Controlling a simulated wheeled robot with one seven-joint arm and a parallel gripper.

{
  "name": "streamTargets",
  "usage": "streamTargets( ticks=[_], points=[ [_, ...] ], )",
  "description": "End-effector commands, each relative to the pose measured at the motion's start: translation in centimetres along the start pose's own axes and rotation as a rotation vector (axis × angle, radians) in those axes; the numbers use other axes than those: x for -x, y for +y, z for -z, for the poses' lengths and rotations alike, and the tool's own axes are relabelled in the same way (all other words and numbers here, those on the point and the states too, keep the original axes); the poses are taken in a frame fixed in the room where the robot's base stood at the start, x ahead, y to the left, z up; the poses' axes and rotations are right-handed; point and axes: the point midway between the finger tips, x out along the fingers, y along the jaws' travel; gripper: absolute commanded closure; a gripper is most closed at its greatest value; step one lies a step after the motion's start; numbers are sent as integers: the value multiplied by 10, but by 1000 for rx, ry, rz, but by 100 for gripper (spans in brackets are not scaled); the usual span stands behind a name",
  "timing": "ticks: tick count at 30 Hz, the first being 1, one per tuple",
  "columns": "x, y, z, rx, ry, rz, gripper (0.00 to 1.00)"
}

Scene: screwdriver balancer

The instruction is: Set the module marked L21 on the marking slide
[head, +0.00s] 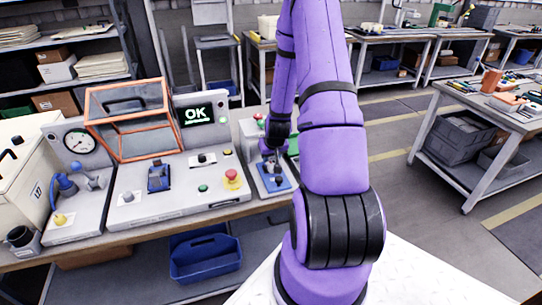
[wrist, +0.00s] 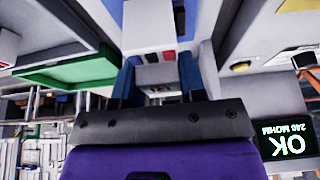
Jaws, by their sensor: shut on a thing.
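My gripper (head: 271,153) is low over the station right of the OK screen, mostly hidden by my purple wrist in the head view. In the wrist view my gripper (wrist: 158,82) has its two blue fingers on either side of a small grey-white module (wrist: 158,74) and is shut on it. No L21 mark can be read on it. Just below my gripper in the head view is a blue plate (head: 281,188), apparently the marking slide, with small grey parts on it. Whether the module touches the plate cannot be told.
The test station has an OK screen (head: 197,114), a raised orange-framed cover (head: 128,118), a dark blue block (head: 158,178) and a red stop button (head: 232,176). A gauge unit (head: 78,143) stands at left. A blue bin (head: 205,258) is below the bench.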

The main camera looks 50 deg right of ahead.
Motion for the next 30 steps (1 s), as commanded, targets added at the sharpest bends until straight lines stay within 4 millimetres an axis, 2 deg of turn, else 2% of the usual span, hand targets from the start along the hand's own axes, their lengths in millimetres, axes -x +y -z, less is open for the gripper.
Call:
streamTargets(
  ticks=[30],
  points=[
    [-8, 0, -3, 0, 0, 0, 100]
  ],
)
